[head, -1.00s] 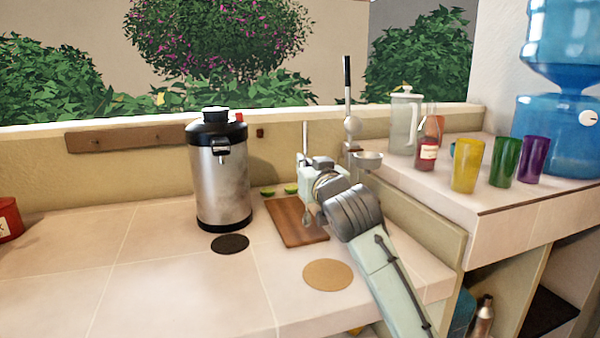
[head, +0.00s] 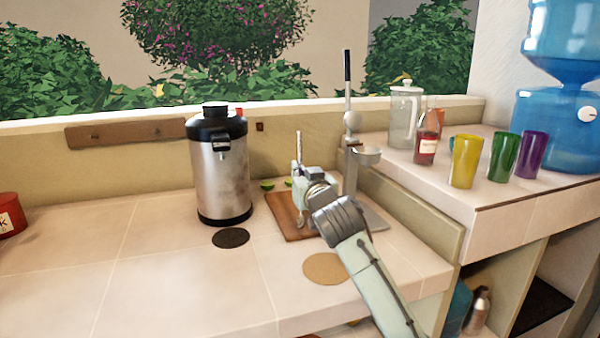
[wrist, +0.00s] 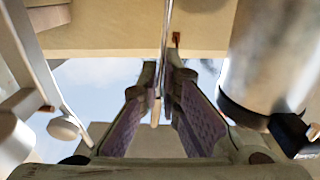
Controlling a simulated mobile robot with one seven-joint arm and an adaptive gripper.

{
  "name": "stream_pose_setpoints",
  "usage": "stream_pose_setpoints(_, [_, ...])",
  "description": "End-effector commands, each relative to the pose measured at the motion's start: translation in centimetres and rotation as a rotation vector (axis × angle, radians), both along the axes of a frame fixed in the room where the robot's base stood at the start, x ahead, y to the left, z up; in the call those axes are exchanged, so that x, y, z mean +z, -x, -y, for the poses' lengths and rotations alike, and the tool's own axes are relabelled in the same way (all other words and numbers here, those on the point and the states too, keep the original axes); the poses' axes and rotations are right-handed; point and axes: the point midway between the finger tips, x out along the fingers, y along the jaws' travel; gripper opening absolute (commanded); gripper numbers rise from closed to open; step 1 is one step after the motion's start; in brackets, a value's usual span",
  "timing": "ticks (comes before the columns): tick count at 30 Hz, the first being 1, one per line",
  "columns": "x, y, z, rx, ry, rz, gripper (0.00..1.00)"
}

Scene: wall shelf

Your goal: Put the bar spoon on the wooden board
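The wooden board (head: 284,222) lies flat on the tiled counter, right of the steel urn, and is partly hidden by my gripper. My gripper (head: 298,193) is over the board. The bar spoon (head: 299,147) is a thin metal rod that stands roughly upright out of the gripper. In the wrist view, the spoon's thin shaft (wrist: 167,40) runs between the two fingers of my gripper (wrist: 162,85), which are closed on it. The spoon's lower end is hidden in the head view, so I cannot tell whether it touches the board.
The steel urn (head: 222,175) stands left of the board, and a lever press (head: 350,125) stands close on its right. Limes (head: 267,185) lie behind it. A dark round mat (head: 231,238) and a tan one (head: 326,268) lie in front.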

Motion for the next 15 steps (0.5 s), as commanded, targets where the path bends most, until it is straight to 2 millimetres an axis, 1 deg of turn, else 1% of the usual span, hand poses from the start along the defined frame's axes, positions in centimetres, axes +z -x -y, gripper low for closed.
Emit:
stream_pose_setpoints(1, [0.01, 0.0, -0.01, 0.0, 0.0, 0.0, 0.08])
stream_pose_setpoints(9, [0.02, 0.0, 0.0, 0.0, 0.0, -0.001, 0.25])
stream_pose_setpoints(15, [0.02, 0.0, 0.0, 0.0, 0.0, -0.001, 0.25])
